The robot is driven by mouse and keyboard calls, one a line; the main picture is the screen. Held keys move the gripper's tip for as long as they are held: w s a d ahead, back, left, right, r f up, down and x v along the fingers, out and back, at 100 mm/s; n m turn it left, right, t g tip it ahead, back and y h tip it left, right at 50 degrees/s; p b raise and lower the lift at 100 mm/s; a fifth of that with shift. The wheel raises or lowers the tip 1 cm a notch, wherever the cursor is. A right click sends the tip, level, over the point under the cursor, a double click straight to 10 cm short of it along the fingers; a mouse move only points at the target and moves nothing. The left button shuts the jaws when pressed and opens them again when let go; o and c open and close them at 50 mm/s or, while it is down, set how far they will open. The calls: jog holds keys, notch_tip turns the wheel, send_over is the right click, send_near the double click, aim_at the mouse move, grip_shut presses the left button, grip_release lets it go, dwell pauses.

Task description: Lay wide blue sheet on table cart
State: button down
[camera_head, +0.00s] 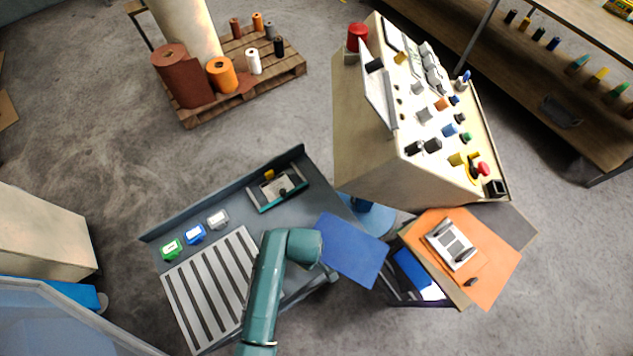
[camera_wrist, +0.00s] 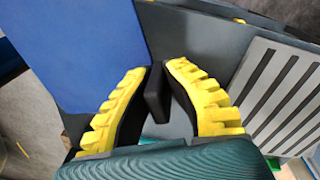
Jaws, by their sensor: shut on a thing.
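The wide blue sheet (camera_head: 352,250) is a flat, plain blue panel jutting past the right end of the grey table (camera_head: 205,222). In the wrist view the blue sheet (camera_wrist: 85,50) fills the upper left, its near corner beside my fingertips. My gripper (camera_wrist: 158,80), with yellow ribbed fingers, is shut on the sheet at that corner; a dark block between the fingertips partly hides the grip. In the head view my arm's wrist hides the fingers. A cart (camera_head: 400,296) right of the sheet bears an orange sheet (camera_head: 490,275) and darker sheets.
The grey table carries light slats (camera_head: 212,290), green, blue and white small items, and a framed tool (camera_head: 276,188). A grey device (camera_head: 450,243) lies on the orange sheet. A tall control console (camera_head: 375,150) stands behind the cart. A pallet of rolls (camera_head: 290,70) is farther back.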

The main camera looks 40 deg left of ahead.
jog(key=s+a+r+n+y+b, duration=0.1)
jog(key=s+a+n+b, duration=0.35)
jog(key=n, duration=0.85)
jog(key=a+f, duration=0.1)
jog(key=f, duration=0.5)
jog(key=a+f, duration=0.1)
jog(key=f, duration=0.3)
jog(key=shift+a, duration=0.3)
jog(key=c, duration=1.2)
grip_release()
jog(key=shift+c, duration=0.2)
jog(key=shift+r+p, duration=0.15)
jog(key=shift+p, duration=0.15)
notch_tip(320, 180, up, 12)
jog(key=d+p, duration=0.1)
jog(key=shift+s+d+p, duration=0.15)
jog(key=shift+p, duration=0.2)
